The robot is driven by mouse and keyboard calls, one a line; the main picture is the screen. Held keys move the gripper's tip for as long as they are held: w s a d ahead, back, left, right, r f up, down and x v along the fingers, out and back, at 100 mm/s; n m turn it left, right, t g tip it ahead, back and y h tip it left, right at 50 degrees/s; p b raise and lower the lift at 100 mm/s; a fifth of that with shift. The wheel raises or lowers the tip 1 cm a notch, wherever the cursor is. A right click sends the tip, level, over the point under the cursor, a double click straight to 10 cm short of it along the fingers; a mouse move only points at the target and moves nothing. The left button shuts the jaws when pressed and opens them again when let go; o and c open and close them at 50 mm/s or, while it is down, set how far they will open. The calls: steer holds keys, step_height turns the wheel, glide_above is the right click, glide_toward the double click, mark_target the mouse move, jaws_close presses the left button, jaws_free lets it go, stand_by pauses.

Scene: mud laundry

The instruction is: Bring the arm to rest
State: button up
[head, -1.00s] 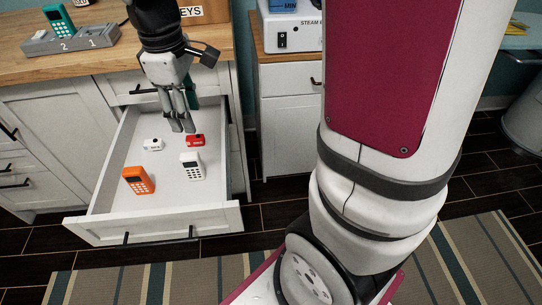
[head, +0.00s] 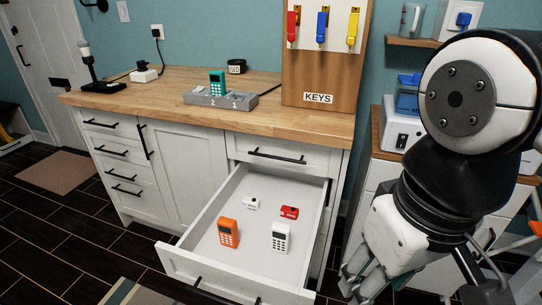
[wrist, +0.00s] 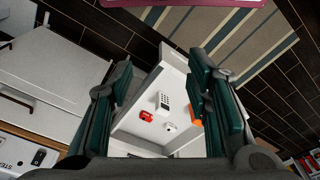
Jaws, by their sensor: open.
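My gripper (head: 362,280) is at the lower right of the head view, to the right of the open drawer (head: 182,262). Its fingers point down and part of it is cut off or hidden by my arm. In the wrist view my gripper (wrist: 163,78) has its two green-padded fingers wide apart with nothing held between them. Beyond them the drawer shows with its contents, at a distance.
The drawer holds an orange handset (head: 229,232), a white handset (head: 281,238), a small red item (head: 289,211) and a small white item (head: 251,203). A teal handset (head: 217,82) stands in a grey dock (head: 208,98) on the wooden counter (head: 160,85). A key board (head: 322,75) stands behind.

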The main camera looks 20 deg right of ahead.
stand_by(0.5)
step_height(320, 180, up, 18)
steer(key=t+p, duration=0.3)
steer(key=p, duration=1.3)
steer(key=shift+f, duration=0.15)
